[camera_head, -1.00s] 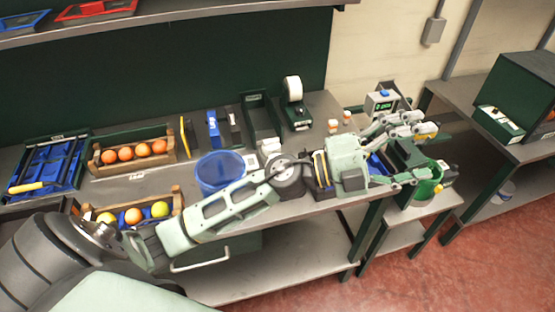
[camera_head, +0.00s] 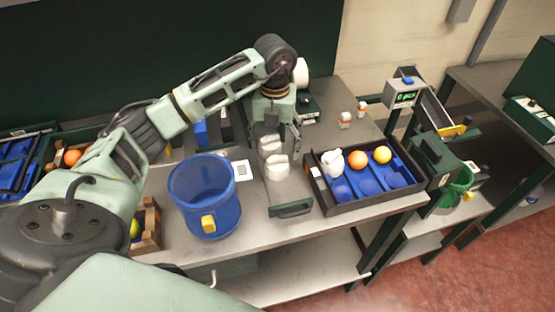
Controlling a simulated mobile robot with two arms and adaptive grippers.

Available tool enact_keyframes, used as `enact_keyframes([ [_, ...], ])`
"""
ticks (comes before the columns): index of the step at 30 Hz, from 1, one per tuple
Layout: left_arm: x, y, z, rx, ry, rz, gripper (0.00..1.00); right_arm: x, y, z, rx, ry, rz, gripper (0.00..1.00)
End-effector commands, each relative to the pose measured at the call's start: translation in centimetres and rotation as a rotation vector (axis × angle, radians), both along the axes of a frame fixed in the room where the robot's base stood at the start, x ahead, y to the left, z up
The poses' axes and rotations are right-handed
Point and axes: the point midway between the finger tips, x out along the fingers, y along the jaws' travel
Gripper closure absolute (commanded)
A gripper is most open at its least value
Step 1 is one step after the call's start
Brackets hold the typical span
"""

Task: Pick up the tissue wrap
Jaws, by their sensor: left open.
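Two pale, rounded pieces that look like tissue wrap (camera_head: 277,168) sit on the bench in the middle of the head view, one behind the other. My left gripper (camera_head: 280,142) points down over them with its fingers apart. The rear piece (camera_head: 269,146) is close to the fingers and partly covered; I cannot tell whether they touch it. The front piece stands clear of the fingers. A white crumpled bundle (camera_head: 332,162) lies in the black tray (camera_head: 347,207) with blue cups, beside an orange fruit (camera_head: 358,160) and a yellow one (camera_head: 382,154). My right gripper is not in view.
A counter display (camera_head: 404,97) stands at the right.

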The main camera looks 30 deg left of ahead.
Motion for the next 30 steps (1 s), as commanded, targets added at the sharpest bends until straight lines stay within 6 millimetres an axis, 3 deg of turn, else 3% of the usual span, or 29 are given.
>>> enact_keyframes([
  [10,-0.4,-0.3,-3.9,-0.005,0.007,-0.004,0.26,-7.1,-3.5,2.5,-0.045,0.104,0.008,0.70],
  [14,-0.4,-0.4,-6.0,-0.006,0.004,-0.005,0.26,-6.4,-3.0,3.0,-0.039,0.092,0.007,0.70],
  [21,-0.3,-0.4,-7.0,-0.005,-0.001,-0.005,0.26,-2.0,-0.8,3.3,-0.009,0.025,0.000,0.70],
  [24,-0.3,-0.4,-7.0,-0.005,-0.001,-0.005,0.27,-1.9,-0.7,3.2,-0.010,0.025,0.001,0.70],
  [30,-0.3,-0.4,-7.0,-0.005,-0.001,-0.005,0.45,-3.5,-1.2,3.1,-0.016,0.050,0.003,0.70],
])
